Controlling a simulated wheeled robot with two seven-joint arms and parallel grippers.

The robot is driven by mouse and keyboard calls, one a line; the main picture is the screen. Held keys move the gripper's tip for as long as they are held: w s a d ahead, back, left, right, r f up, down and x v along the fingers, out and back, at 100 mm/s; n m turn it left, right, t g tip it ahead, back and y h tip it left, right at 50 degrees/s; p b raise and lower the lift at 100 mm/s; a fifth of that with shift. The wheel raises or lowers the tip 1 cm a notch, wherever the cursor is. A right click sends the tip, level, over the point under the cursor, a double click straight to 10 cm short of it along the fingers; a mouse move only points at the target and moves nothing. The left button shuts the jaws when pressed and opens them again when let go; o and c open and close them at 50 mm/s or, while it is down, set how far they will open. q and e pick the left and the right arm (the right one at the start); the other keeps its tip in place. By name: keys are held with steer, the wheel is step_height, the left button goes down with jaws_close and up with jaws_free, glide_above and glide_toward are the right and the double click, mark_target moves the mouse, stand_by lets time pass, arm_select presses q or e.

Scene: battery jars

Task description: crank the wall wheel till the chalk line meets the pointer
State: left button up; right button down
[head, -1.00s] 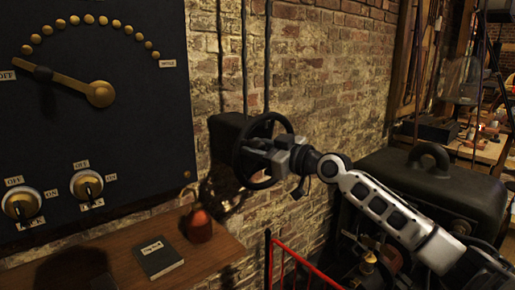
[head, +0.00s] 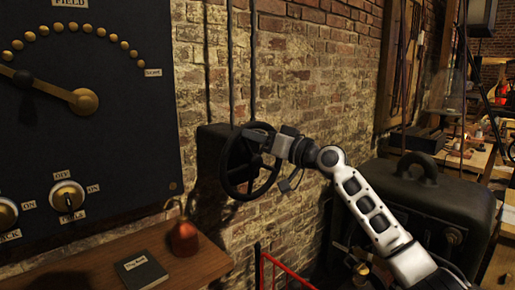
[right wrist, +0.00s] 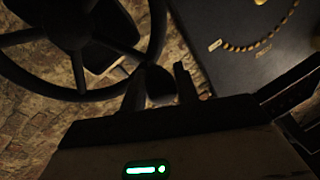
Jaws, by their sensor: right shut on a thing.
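The dark spoked wall wheel (head: 249,165) stands out from a dark box on the brick wall; the right wrist view shows its hub and spokes (right wrist: 68,22) close up. My right gripper (head: 270,146) is at the upper right of the wheel. In the right wrist view its fingers (right wrist: 158,85) are on either side of a dark rounded knob (right wrist: 159,80) by the rim, and it is shut on this handle. I cannot make out a chalk line or its pointer on the wheel. My left gripper is not in view.
A black panel (head: 110,130) with a brass dial needle and switches fills the left. Below it, a wooden shelf (head: 205,262) bears a dark book (head: 140,270) and a red-brown flask (head: 184,238). A red rail (head: 285,272) stands below the wheel; a dark machine (head: 440,195) is at right.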

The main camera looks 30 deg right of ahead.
steer(key=shift+w+d+r+m+t, duration=0.1)
steer(key=shift+d+r+m+t, duration=0.15)
steer(key=shift+d+m, duration=0.3)
steer(key=shift+w+d+r+m+t, duration=0.15)
steer(key=shift+d+r+m, duration=0.15)
steer(key=shift+d+m, duration=0.25)
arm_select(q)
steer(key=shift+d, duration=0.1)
arm_select(e)
steer(key=shift+a, duration=0.1)
steer(key=c, duration=1.1)
jaws_free()
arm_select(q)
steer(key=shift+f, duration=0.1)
arm_select(e)
steer(key=shift+o, duration=0.2)
steer(key=shift+f, duration=0.1)
arm_select(q)
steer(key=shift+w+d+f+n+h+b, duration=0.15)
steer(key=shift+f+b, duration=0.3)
steer(key=shift+b, duration=1)
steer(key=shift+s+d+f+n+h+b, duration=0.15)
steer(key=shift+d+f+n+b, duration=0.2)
steer(key=shift+b, duration=1.1)
arm_select(e)
steer(key=v, duration=1.6)
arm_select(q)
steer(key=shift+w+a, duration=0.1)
